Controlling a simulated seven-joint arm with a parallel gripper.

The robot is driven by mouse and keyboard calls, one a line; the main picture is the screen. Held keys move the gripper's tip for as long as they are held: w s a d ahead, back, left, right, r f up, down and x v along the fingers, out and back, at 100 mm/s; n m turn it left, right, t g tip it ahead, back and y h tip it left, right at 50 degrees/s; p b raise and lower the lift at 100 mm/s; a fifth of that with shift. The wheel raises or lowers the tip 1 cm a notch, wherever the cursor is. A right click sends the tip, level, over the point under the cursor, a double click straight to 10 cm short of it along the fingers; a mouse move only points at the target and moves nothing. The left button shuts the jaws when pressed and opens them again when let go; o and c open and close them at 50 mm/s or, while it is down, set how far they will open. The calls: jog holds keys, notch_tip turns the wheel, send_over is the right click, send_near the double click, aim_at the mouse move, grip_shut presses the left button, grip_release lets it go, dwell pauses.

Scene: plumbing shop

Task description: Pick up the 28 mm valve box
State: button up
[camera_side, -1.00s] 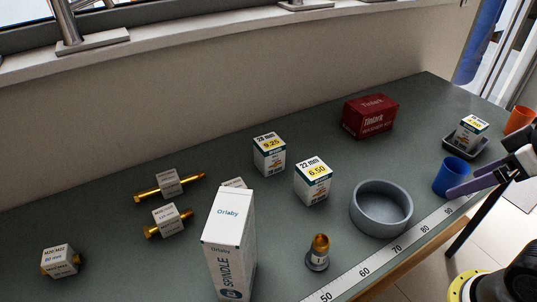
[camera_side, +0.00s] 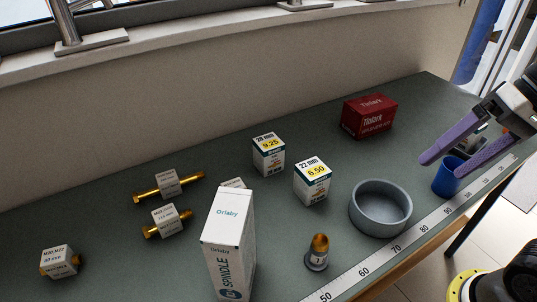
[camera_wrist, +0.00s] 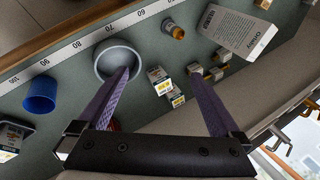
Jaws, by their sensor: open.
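The 28 mm valve box (camera_side: 268,156) is a small white carton with a yellow 9.25 label, upright on the bench towards the wall. In the wrist view the box (camera_wrist: 176,98) shows between my fingers, farther off. A similar 22 mm box (camera_side: 312,183) with a 6.50 label stands just to its right and nearer the ruler; it also shows in the wrist view (camera_wrist: 158,83). My gripper (camera_side: 442,167) has purple fingers spread apart with nothing between them. It is above the right part of the bench, well right of both boxes.
A red washer box (camera_side: 369,117), a grey round dish (camera_side: 381,226) and a blue cup (camera_side: 447,180) lie to the right. A tall white spindle box (camera_side: 229,245), a brass-topped fitting (camera_side: 318,252) and several labelled brass parts stand front and left. A tray (camera_wrist: 12,151) holds another box.

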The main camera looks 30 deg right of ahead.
jog(key=w+a+r+m+g+y, duration=0.2)
jog(key=w+a+r+y, duration=0.15)
jog(key=w, duration=0.25)
jog(key=w+a+r+m+g+y, duration=0.1)
jog(key=w+a+r+m+y, duration=0.1)
jog(key=w+a, duration=0.35)
jog(key=w+f+m+g+y, duration=0.1)
jog(key=w+f+m+y, duration=0.2)
jog(key=w, duration=1)
jog(key=w+d+f+m+g+y, duration=0.1)
jog(key=w+f+m+y, duration=0.2)
jog(key=w, duration=0.5)
jog(key=m+t+y, duration=0.1)
jog(key=m+y, duration=0.2)
send_near(258, 151)
jog(key=a, duration=0.2)
jog(key=shift+s+a+r+h, duration=0.25)
jog(key=shift+a+r, duration=0.05)
jog(key=shift+r, duration=0.1)
jog(key=shift+a+f+t, duration=0.1)
jog(key=shift+f+t, duration=0.1)
jog(key=shift+t, duration=0.1)
jog(key=a, duration=0.7)
jog(key=shift+w+a, duration=0.1)
jog(key=shift+w, duration=0.1)
